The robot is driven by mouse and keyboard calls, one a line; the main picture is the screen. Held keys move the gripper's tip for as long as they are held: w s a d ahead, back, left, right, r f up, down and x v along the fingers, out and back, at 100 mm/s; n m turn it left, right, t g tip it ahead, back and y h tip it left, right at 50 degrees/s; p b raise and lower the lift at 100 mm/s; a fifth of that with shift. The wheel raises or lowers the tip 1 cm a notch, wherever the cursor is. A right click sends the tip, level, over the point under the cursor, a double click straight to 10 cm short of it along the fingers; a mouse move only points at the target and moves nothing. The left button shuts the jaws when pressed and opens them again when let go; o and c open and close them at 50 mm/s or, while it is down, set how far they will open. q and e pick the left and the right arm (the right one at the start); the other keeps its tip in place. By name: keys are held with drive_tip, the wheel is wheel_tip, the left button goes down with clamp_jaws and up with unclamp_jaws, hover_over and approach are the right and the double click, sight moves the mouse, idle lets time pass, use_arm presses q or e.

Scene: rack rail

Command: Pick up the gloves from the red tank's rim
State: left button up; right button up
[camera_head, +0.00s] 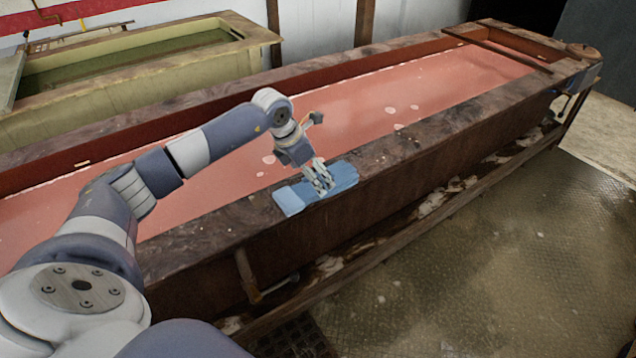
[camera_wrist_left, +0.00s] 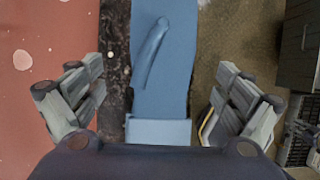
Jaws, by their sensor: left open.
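The blue gloves (camera_head: 341,177) lie flat on the brown, worn near rim of the red tank (camera_head: 210,236). In the left wrist view the gloves (camera_wrist_left: 163,75) run up the middle of the picture, with the cuff end nearest my wrist. My left gripper (camera_head: 322,188) is at the gloves, over their middle in the head view. In the left wrist view its two fingers (camera_wrist_left: 158,90) are spread wide, one on each side of the gloves, with nothing held. Whether the fingers touch the gloves or rim cannot be told. My right gripper is not in view.
The long tank holds red liquid (camera_head: 400,95) with pale floating patches. A pale yellow tank (camera_head: 115,95) with green liquid stands behind it at the left. A low wooden rail (camera_head: 440,200) runs along the red tank's front. The metal floor (camera_head: 500,270) at right is clear.

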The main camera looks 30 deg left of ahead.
use_arm(q)
drive_tip(key=p+x, duration=0.1)
drive_tip(key=x, duration=0.2)
drive_tip(key=shift+d+f, duration=0.1)
drive_tip(key=shift+f, duration=0.15)
drive_tip(key=shift+f+b, duration=0.25)
drive_tip(key=shift+b, duration=0.15)
idle(0.4)
drive_tip(key=c, duration=1.3)
